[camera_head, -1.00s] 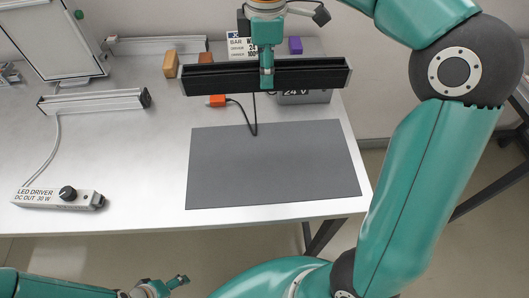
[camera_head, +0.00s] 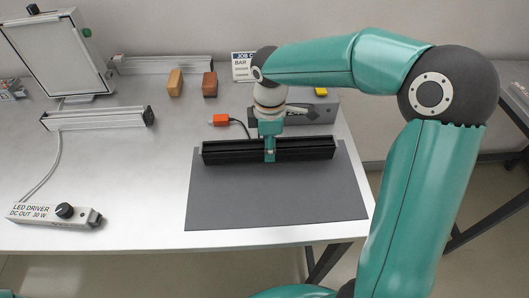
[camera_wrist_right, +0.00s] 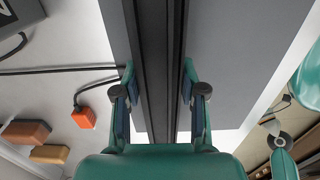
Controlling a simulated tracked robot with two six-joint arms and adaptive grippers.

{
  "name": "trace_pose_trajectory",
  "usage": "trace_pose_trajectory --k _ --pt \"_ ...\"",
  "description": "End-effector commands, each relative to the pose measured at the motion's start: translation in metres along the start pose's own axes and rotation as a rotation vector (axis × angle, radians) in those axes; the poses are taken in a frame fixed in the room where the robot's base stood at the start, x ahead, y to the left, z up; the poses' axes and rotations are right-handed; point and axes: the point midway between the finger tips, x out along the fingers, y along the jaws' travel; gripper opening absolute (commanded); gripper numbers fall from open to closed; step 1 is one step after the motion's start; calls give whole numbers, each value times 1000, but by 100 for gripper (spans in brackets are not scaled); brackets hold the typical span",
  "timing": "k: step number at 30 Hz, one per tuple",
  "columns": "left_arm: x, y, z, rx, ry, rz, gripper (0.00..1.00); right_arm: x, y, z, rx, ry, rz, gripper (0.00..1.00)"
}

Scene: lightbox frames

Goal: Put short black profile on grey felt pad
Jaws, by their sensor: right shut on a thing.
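The short black profile (camera_head: 312,148) is a long dark bar lying left to right over the back part of the grey felt pad (camera_head: 280,205). My right gripper (camera_head: 269,156) is shut on it near its middle. In the right wrist view the profile (camera_wrist_right: 160,60) runs between the two fingers (camera_wrist_right: 160,95), with the grey pad (camera_wrist_right: 225,50) behind it. I cannot tell whether its underside touches the pad. Part of my left arm and gripper (camera_wrist_right: 276,135) shows at the lower right of the wrist view; its jaws are unclear.
Behind the pad are an orange connector (camera_head: 220,119) with a black cable and a grey power supply (camera_head: 315,112). Tan (camera_head: 175,82) and brown (camera_head: 210,85) blocks stand farther back. A LED driver (camera_head: 55,213) lies left. The pad's front part is clear.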

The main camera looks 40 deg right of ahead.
Motion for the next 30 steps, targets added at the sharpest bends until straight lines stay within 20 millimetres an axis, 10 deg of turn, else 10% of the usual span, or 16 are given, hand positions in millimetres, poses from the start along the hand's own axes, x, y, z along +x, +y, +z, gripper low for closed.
trace_pose_trajectory --k 15,16,20,30 --pt "3 -1 0 0 0 0 70 23 0 0 -1 1 1 0" --pt "3 -1 0 0 0 0 70 22 0 0 -1 0 0 44" --pt "2 -1 0 0 0 0 70 22 0 0 -1 0 0 66" --pt "1 0 0 0 0 0 70 20 0 -1 -2 0 0 66"
